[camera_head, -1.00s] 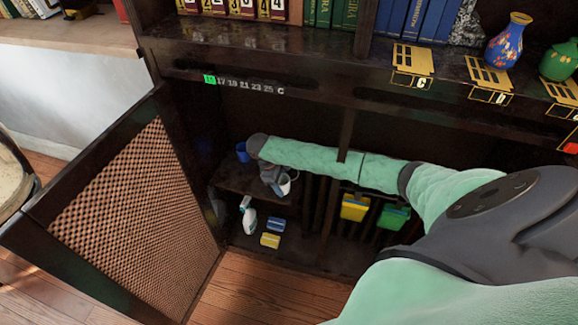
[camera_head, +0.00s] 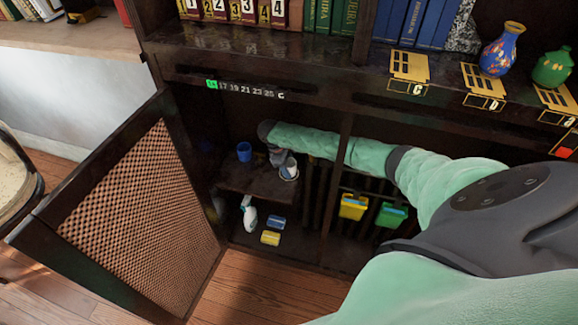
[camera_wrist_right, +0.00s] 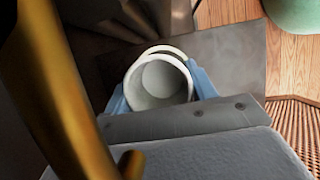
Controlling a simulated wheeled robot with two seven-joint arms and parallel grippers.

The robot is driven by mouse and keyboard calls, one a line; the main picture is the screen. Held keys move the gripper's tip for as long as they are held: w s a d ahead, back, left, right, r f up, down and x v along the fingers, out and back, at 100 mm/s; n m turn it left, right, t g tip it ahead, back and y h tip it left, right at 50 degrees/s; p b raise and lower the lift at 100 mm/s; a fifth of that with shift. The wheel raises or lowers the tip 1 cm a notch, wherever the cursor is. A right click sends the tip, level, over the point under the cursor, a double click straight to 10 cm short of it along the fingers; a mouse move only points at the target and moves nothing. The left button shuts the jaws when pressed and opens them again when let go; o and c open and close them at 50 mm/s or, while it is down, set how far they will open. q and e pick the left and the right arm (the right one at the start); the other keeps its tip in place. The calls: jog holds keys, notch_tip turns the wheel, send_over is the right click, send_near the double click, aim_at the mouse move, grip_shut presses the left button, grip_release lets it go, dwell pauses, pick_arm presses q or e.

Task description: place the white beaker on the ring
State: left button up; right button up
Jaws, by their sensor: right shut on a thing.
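The white beaker (camera_head: 289,169) is at the right front part of the small shelf inside the open cabinet. My right gripper (camera_head: 281,161) is shut on it, with the arm reaching in from the right. In the right wrist view the beaker (camera_wrist_right: 158,82) sits between two blue finger pads, and I look into its open mouth. A pale curved edge shows just behind its rim; I cannot tell if this is the ring. The ring is not clearly seen, and neither is any gap under the beaker. My left gripper is not in view.
A blue cup (camera_head: 244,151) stands left of the gripper on the dark shelf (camera_head: 245,181). Below are a white spray bottle (camera_head: 249,214), a blue sponge (camera_head: 276,222) and a yellow sponge (camera_head: 270,238). A cabinet divider (camera_head: 340,165) stands beneath my arm. The open door (camera_head: 140,210) is at left.

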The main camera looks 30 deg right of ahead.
jog(key=shift+f, duration=0.15)
jog(key=o, duration=1.1)
jog(key=shift+c, duration=0.2)
jog(key=shift+r, duration=0.25)
jog(key=b+v, duration=0.2)
jog(key=v, duration=0.9)
jog(key=s+a+f+t+y, duration=0.1)
jog(key=s+a+f, duration=0.2)
jog(key=s+a, duration=0.5)
jog(key=s+a+f+t+y, duration=0.1)
jog(key=s+a+f+y, duration=0.3)
jog(key=a, duration=0.6)
jog(key=s+a+f+t+h, duration=0.1)
jog(key=s+a+f+t, duration=0.15)
jog(key=s+a, duration=0.55)
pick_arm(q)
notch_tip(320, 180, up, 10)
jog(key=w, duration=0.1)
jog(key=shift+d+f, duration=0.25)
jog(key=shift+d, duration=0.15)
pick_arm(e)
jog(key=s+f+m, duration=0.2)
jog(key=s+m, duration=0.1)
jog(key=s, duration=0.8)
jog(key=s+f+m, duration=0.3)
jog(key=s, duration=0.9)
jog(key=shift+d+f, duration=0.2)
jog(key=shift+f, duration=0.15)
